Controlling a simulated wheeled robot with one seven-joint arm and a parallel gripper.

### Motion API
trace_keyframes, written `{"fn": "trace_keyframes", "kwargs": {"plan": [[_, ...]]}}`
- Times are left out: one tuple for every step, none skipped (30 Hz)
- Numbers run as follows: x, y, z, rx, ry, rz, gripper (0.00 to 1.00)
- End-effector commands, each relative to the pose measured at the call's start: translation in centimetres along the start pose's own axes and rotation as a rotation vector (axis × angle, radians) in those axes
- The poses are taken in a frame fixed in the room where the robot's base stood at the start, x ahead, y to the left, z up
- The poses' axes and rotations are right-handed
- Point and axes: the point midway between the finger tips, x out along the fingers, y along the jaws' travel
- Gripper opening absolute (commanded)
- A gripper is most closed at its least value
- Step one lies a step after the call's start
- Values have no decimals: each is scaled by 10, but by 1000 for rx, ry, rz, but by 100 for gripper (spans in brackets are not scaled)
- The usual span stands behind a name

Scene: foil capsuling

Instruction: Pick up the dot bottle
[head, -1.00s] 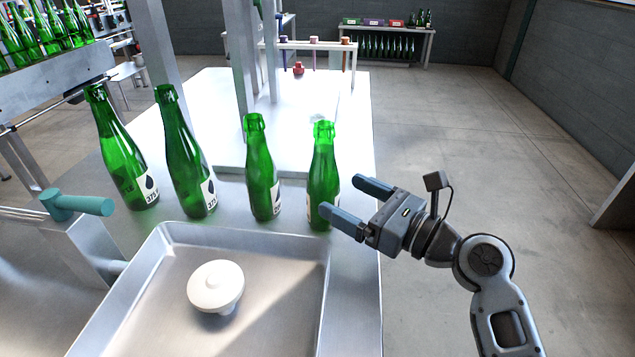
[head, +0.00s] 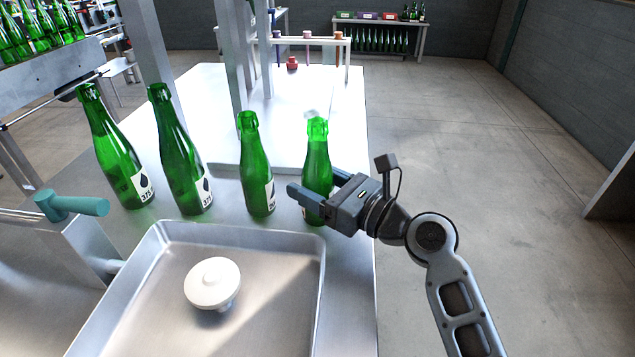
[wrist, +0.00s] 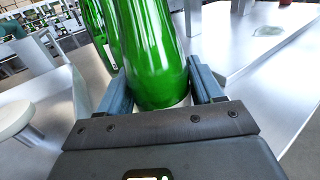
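Four green glass bottles stand upright in a row behind the tray. The rightmost bottle (head: 318,160) has my gripper (head: 322,186) around its lower body, one finger on each side. In the wrist view the same bottle (wrist: 152,50) stands between the two fingers (wrist: 160,88), close to both; contact is unclear. My gripper looks open. This bottle's label is mostly hidden by a finger, so I cannot tell whether it has a dot. The two left bottles (head: 112,150) (head: 180,155) show a dark drop and 375. The third bottle's label (head: 270,194) is turned partly away.
A metal tray (head: 240,234) with a white knobbed disc (head: 212,284) lies in front of the bottles. A teal handle (head: 75,206) is at the left. A raised plate and posts (head: 235,55) stand behind. Right of the table (head: 350,285) is open floor.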

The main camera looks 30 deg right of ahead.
Motion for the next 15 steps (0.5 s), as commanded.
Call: {"fn": "trace_keyframes", "kwargs": {"plan": [[0,0,0,0,0,0,61],[0,0,0,0,0,0,58],[0,0,0,0,0,0,54],[0,0,0,0,0,0,51],[0,0,0,0,0,0,48],[0,0,0,0,0,0,44],[0,0,0,0,0,0,41],[0,0,0,0,0,0,38],[0,0,0,0,0,0,35],[0,0,0,0,0,0,32],[0,0,0,0,0,0,29],[0,0,0,0,0,0,25],[0,0,1,0,-1,0,24],[0,0,1,0,-1,0,24],[0,0,0,0,-1,0,24]]}}
